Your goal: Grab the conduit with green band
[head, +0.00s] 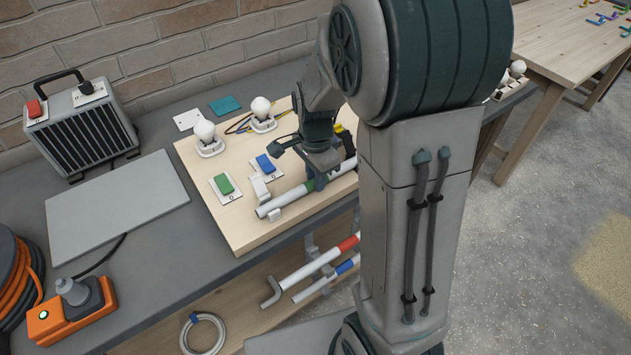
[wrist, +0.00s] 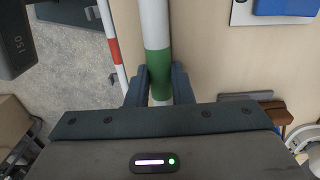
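The conduit with the green band (wrist: 158,70) is a white tube that runs between my gripper's fingers in the wrist view. In the head view the conduit (head: 290,198) lies along the front edge of a wooden board, by a small white clip. My gripper (wrist: 160,88) has one finger on each side of the green band, with no clear gap between fingers and tube, so it looks shut on it. In the head view my gripper (head: 318,181) sits over the conduit, and my arm hides the conduit's right end.
Below the board's edge are a conduit with a red band (head: 315,265) and one with a blue band (head: 325,280). The wooden board (head: 245,232) carries a green switch (head: 224,186), a blue switch (head: 265,165) and bulbs (head: 205,132). A heater (head: 85,130) stands at left.

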